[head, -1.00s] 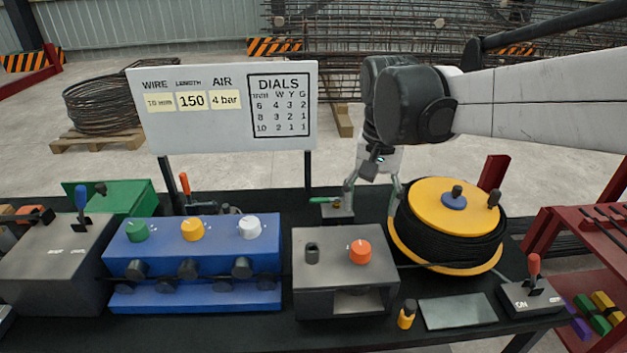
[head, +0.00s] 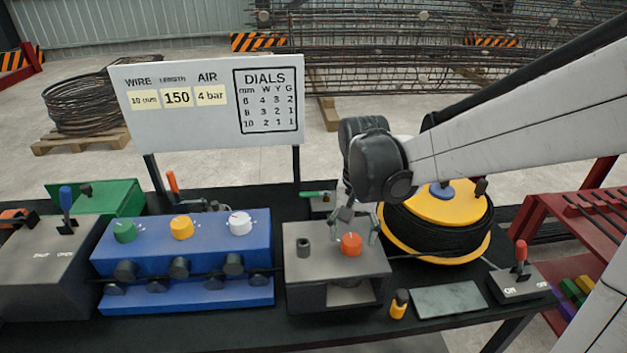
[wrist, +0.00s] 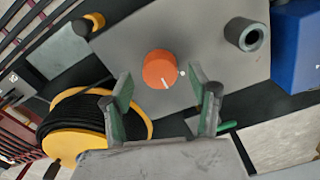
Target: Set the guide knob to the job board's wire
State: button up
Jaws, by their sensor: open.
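The orange guide knob (head: 351,243) sits on top of the grey box (head: 300,270). In the wrist view the knob (wrist: 160,69) shows a white pointer line, with a small white dot on the box beside it. My gripper (head: 357,226) is open above and just behind the knob. In the wrist view its two fingers (wrist: 163,98) stand on either side of the knob's near side, apart from it. The job board (head: 190,132) reads wire 10 mm, length 150, air 4 bar, with a dials table for 6, 8 and 10 mm.
A dark upright tube (head: 304,247) stands on the same box, left of the knob. The black wire spool (head: 440,228) with a yellow top is close on the right. A blue unit (head: 185,291) with green, yellow and white knobs stands left. A red-handled lever (head: 521,251) is at right.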

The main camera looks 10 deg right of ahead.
jog(key=shift+f, duration=1.05)
jog(key=shift+c, duration=0.5)
jog(key=c, duration=1)
jog(key=shift+c, duration=0.2)
jog(key=m+b, duration=0.1)
jog(key=m, duration=0.3)
jog(key=shift+b, duration=0.4)
jog(key=shift+m+b, duration=0.5)
jog(key=shift+m, duration=1.5)
